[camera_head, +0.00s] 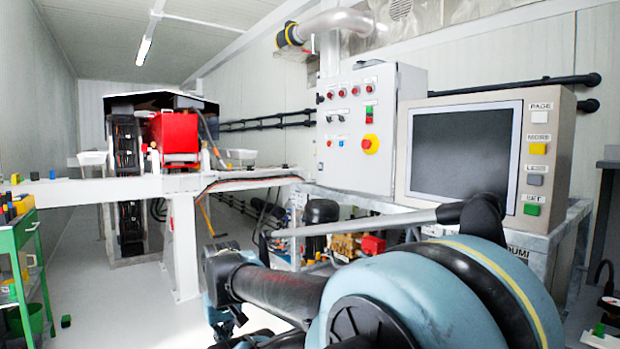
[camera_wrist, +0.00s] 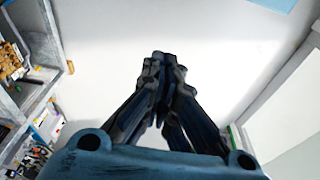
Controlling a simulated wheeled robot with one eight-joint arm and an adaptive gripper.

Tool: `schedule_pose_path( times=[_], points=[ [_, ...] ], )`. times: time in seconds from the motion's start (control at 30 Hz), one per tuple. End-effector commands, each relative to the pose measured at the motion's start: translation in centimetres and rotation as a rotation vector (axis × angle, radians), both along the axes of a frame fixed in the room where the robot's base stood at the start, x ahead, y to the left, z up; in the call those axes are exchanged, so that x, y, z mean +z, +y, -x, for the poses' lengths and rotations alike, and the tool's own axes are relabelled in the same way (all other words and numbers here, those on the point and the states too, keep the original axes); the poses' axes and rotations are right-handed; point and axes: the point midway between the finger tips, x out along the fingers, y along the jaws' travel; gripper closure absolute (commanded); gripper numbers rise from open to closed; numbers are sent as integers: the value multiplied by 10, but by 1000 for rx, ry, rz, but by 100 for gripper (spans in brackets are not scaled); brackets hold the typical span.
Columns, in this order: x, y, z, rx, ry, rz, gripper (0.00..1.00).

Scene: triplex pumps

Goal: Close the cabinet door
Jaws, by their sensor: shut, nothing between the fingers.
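A light grey control cabinet (camera_head: 345,150) with buttons, lamps and a red-on-yellow stop button on its front stands right of the middle in the head view. I cannot tell whether its door is fully shut or slightly ajar, and no opening into it shows. The cabinet is not recognisable in the wrist view. My gripper (camera_wrist: 163,62) is shut and empty in the wrist view, its dark fingertips together over the pale floor. In the head view, the gripper is low, below and left of the cabinet and apart from it, partly hidden by my arm.
A monitor (camera_head: 460,150) stands right of the cabinet on a metal frame. A white beam (camera_head: 100,191) crosses at left, with a red machine (camera_head: 175,137) behind. A green cart (camera_head: 22,260) stands at far left.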

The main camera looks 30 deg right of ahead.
Motion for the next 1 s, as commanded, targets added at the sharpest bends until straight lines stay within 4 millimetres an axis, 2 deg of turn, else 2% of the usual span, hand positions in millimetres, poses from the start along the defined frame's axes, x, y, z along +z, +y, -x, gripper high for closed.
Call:
schedule_pose_path(
  times=[0.37,0.43,0.53,0.67,0.83,0.93,1.0],
  points=[
    [0,0,0,0,0,0,100],
    [6,1,4,-2,-22,-7,100],
    [17,9,-15,-12,-78,-42,100],
    [52,25,-75,-50,-239,-141,100],
    [130,37,-179,-159,-543,-312,100],
    [183,30,-237,-250,-725,-404,100],
    [220,18,-273,-325,-850,-463,100]
  ],
)
